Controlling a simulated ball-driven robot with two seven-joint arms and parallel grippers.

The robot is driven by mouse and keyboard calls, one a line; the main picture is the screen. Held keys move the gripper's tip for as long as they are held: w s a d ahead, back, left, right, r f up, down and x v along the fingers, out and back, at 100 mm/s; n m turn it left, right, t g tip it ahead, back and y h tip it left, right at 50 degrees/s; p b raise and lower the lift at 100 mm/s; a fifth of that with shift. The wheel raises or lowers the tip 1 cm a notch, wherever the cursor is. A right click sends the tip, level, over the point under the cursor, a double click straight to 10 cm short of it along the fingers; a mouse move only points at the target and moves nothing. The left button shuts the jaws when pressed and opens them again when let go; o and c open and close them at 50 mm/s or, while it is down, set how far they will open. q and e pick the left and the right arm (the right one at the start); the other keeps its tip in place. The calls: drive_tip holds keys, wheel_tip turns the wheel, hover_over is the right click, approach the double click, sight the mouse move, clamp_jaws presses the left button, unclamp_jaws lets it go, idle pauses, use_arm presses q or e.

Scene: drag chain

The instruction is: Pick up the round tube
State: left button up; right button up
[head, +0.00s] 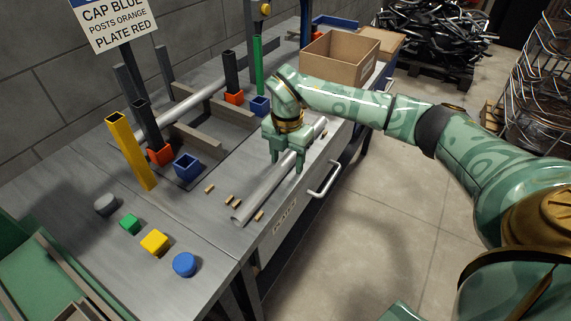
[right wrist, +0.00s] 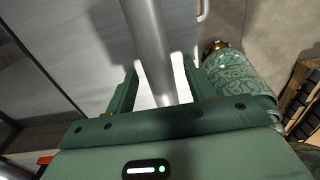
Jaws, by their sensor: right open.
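A round grey metal tube (head: 255,202) lies along the front edge of the workbench, among small wooden pieces (head: 232,202). My right gripper (head: 287,165) is above it pointing down, with one finger on each side of the tube. In the right wrist view the tube (right wrist: 147,35) runs between the two open fingers (right wrist: 161,68), with gaps visible on both sides. Whether the fingers touch it lower down cannot be told. Another grey tube (head: 196,102) lies farther back on the bench. My left gripper is not in view.
A yellow post (head: 131,150), dark posts (head: 148,125) and a green post (head: 257,65) stand on the bench. A blue open box (head: 187,167) and coloured blocks (head: 154,242) lie left. A cardboard box (head: 340,58) stands behind my right arm. A drawer handle (head: 324,180) sticks out in front.

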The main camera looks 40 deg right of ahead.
drive_tip(key=shift+r, duration=0.1)
drive_tip(key=c, duration=1.1)
drive_tip(key=shift+c, duration=0.2)
drive_tip(key=shift+r, duration=0.1)
